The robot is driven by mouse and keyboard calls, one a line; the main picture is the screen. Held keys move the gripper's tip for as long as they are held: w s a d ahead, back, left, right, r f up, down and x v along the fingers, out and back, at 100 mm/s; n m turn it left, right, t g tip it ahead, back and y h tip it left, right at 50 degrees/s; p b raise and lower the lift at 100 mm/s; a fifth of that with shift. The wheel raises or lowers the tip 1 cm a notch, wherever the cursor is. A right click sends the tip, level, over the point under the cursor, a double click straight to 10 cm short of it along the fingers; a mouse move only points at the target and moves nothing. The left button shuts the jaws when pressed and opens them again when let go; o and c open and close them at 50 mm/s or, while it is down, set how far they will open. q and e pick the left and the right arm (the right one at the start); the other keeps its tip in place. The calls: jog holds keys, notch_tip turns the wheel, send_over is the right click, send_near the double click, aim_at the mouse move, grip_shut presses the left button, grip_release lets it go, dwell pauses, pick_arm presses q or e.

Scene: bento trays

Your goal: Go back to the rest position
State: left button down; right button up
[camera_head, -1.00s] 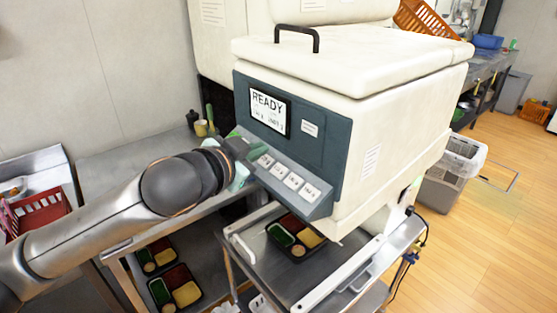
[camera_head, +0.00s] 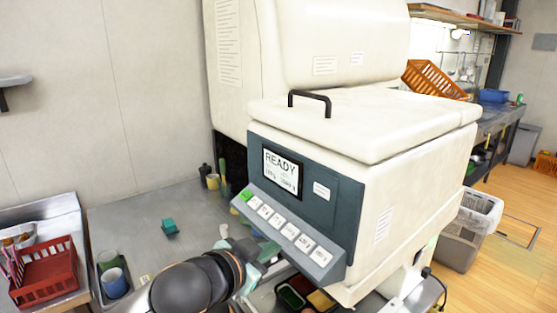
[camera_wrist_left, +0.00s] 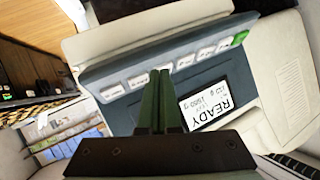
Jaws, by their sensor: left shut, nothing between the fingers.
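My left gripper (camera_head: 262,251) is in front of and below the button row of the white machine (camera_head: 365,115). In the left wrist view my left gripper (camera_wrist_left: 160,76) shows its two green fingers together, with nothing between them. They overlap the button panel there; I cannot tell whether they touch it. The machine's screen (camera_head: 282,172) reads READY. The row of buttons (camera_head: 285,228) has one green button (camera_head: 246,195) at its left end. A black bento tray (camera_head: 305,293) with colored compartments shows partly under the machine. My right gripper is not in view.
A steel counter (camera_head: 170,205) at left holds a small teal block (camera_head: 169,227) and cups in a dark tray (camera_head: 112,278). A red basket (camera_head: 45,270) stands further left. A grey bin (camera_head: 468,232) is on the floor at right.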

pick_arm(q)
jog(key=s+a+f+n+g+y, duration=0.25)
jog(key=s+a+f, duration=0.3)
jog(key=f, duration=0.35)
jog(key=s+a+f+n+g+y, duration=0.1)
jog(key=s+a+f+n, duration=0.25)
jog(key=s+f, duration=0.45)
jog(key=s+a+f+n+g+y, duration=0.1)
jog(key=s+a+f+g, duration=0.1)
jog(key=s+a+f, duration=0.4)
jog(key=s+a+f+n+g+y, duration=0.1)
jog(key=s+a+f+g+y, duration=0.25)
jog(key=s, duration=0.55)
jog(key=w+d+f+t+h, duration=0.1)
jog(key=w+f+t+h, duration=0.1)
jog(key=f, duration=0.4)
jog(key=w+d+f+t+h, duration=0.1)
jog(key=w+d+f+t, duration=0.1)
jog(key=w+f+t, duration=0.1)
notch_tip(320, 180, down, 3)
jog(key=shift+r+t+h, duration=0.15)
jog(key=shift+t+h, duration=0.25)
jog(key=shift+t, duration=0.4)
